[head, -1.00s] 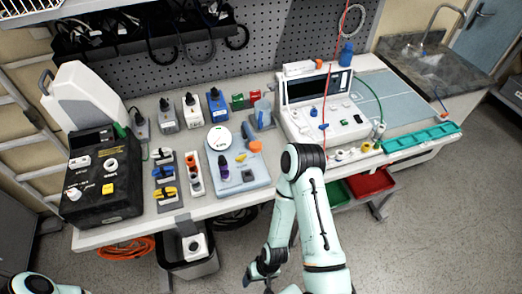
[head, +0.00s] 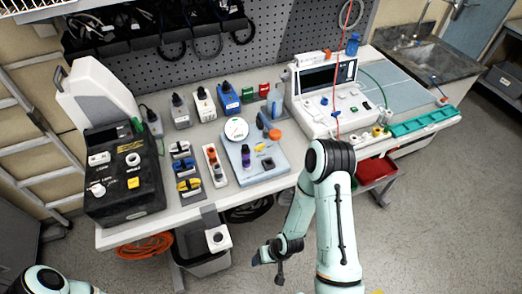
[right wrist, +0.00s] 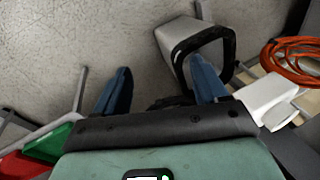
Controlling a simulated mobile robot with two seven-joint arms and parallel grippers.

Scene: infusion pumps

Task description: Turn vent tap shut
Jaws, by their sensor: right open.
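A pale blue board (head: 228,178) on the bench carries a round white dial (head: 236,130), a small yellow handle (head: 261,147), an orange knob (head: 275,134) and a purple-topped part (head: 246,160). I cannot tell for certain which fitting is the vent tap. My right gripper (head: 268,260) hangs in front of the bench, below its top and apart from the board. In the right wrist view its two blue fingers (right wrist: 162,88) are spread, with nothing between them. Part of my left arm shows at the bottom left, but its gripper is out of view.
A black box with knobs (head: 125,185) stands at the bench's left end. A white console (head: 325,105) and teal tray (head: 425,122) are at the right.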

